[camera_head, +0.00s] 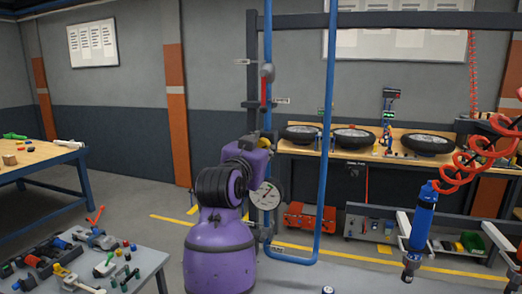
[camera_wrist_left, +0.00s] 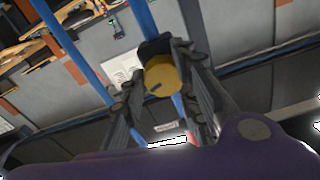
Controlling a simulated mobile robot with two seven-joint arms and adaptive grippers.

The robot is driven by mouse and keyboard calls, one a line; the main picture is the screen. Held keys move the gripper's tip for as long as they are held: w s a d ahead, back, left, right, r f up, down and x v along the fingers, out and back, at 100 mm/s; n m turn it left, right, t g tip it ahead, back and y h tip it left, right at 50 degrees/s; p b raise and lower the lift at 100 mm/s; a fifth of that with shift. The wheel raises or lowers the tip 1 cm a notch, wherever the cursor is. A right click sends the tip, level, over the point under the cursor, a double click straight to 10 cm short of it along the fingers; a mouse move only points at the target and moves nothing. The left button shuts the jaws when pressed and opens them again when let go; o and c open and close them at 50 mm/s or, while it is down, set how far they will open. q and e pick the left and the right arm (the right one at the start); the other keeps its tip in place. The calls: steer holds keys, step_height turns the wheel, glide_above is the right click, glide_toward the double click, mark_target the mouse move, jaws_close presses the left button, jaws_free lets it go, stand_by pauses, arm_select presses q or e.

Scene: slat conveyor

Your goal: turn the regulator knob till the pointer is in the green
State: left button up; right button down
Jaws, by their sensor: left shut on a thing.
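The yellow regulator knob (camera_wrist_left: 160,75) sits between the black fingers of my left gripper (camera_wrist_left: 162,88) in the left wrist view. The fingers are shut on it, one on each side, and a dark slot-like mark shows on its face. In the head view my left gripper (camera_head: 268,137) is at the blue pipe, mostly behind my purple wrist, and the knob is mostly hidden there. The round white gauge (camera_head: 266,195) hangs just below my wrist, partly covered by my arm. Its pointer and coloured band are too small to read surely. My right gripper is not in view.
Blue pipes (camera_head: 331,130) run down to a low bend right of the gauge. A red lever (camera_head: 264,90) is higher on the pipe. A blue tool (camera_head: 420,225) hangs from a red coiled hose at right. A cluttered grey table (camera_head: 145,264) stands at lower left.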

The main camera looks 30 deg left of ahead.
arm_select(q)
steer(key=shift+d, duration=0.15)
steer(key=o, duration=1.1)
steer(key=shift+d, duration=0.1)
steer(key=shift+c, duration=0.2)
steer(key=v, duration=0.7)
steer(key=shift+s, duration=0.2)
